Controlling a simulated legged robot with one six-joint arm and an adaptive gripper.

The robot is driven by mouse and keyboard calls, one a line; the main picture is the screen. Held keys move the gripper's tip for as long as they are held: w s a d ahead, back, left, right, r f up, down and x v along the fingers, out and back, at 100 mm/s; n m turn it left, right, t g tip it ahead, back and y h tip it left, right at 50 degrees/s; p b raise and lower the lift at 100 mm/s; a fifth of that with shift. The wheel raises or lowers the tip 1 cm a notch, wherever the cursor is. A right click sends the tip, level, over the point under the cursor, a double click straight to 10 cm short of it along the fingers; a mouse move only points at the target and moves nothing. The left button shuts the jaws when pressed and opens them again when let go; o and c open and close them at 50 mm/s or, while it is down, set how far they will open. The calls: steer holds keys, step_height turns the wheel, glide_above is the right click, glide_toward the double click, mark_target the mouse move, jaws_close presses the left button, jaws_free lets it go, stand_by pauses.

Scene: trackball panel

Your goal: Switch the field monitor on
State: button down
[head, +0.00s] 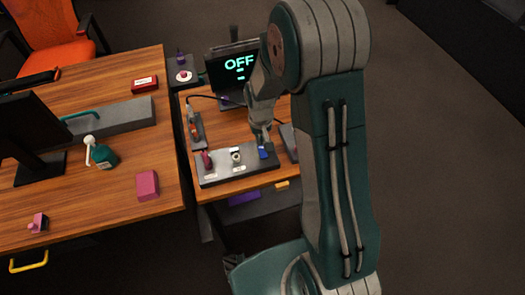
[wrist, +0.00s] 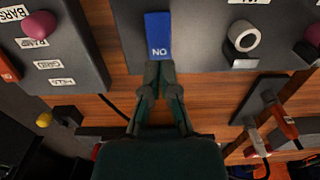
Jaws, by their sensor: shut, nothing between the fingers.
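The field monitor (head: 238,70) stands at the back of the small wooden desk, and its screen reads OFF in cyan letters. A grey panel (head: 215,177) lies in front of it. On its right part is a blue switch (head: 263,154), which also shows in the wrist view (wrist: 158,34) with white lettering, ON, seen upside down. My gripper (head: 262,142) is shut and empty, pointing down at the blue switch. In the wrist view its closed fingertips (wrist: 159,66) are at the switch's lower edge; I cannot tell if they touch it.
The panel also carries a white ring-shaped knob (head: 236,155) and a crimson knob (head: 207,159). Another dark panel with labels (wrist: 50,50) is left in the wrist view. A lever unit (head: 196,130) stands behind the panel.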

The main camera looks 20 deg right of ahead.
steer(key=shift+f, duration=1.2)
stand_by(0.6)
steer(key=shift+r, duration=3.55)
steer(key=shift+r, duration=0.35)
step_height(320, 180, up, 7)
steer(key=t, duration=0.1)
glide_above(261, 147)
steer(key=s, duration=0.3)
steer(key=s+r+t, duration=0.4)
steer(key=s+r, duration=1.1)
steer(key=s, duration=0.3)
steer(key=shift+r+t, duration=0.15)
steer(key=shift+t, duration=0.15)
